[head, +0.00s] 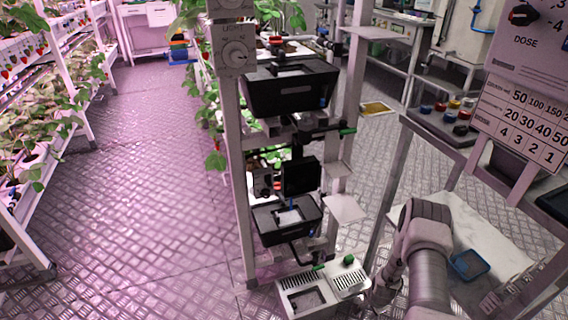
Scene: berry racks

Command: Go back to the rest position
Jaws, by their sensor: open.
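My arm (428,262) rises from the bottom edge at the right and bends over at its top. My gripper (376,296) shows small and partly hidden at the lower left of the arm, beside the white box at the foot of the rack. It is open, and I see nothing held in it. Its fingertips are hard to make out.
A metal rack (240,170) with black trays (289,88) stands at centre. A white box (318,288) sits at its foot. A blue tray (469,265) lies on a pale table (485,232) at right. Plant shelves (75,140) line the left. The aisle floor (140,190) is clear.

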